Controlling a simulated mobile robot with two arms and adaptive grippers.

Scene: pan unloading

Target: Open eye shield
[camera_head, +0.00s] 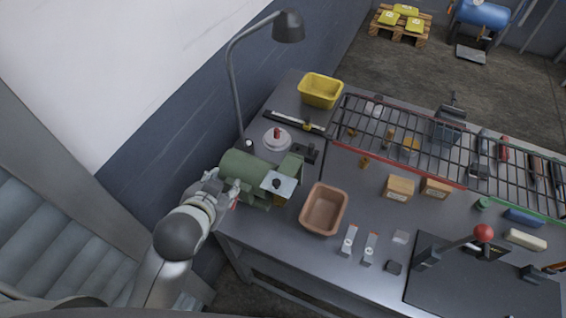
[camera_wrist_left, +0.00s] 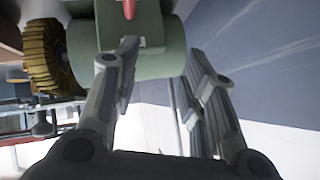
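The green bench grinder (camera_head: 238,168) stands at the left end of the workbench. In the left wrist view the grinder's green body (camera_wrist_left: 160,55) fills the top, with a red switch (camera_wrist_left: 129,8) and a brown bristly wheel (camera_wrist_left: 42,58); I cannot make out the shield there. My left gripper (camera_head: 231,190) is at the near left side of the grinder, to the left of the shield. In the wrist view its fingers (camera_wrist_left: 163,58) are apart with nothing held between them. My right gripper is not in view.
A brown bin (camera_head: 324,209) stands right of the grinder and a yellow bin (camera_head: 320,91) behind it. A lamp (camera_head: 288,27) arches above the back. A wire rack (camera_head: 420,145) spans the bench's right part. A red-knobbed lever (camera_head: 484,233) stands at the front right.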

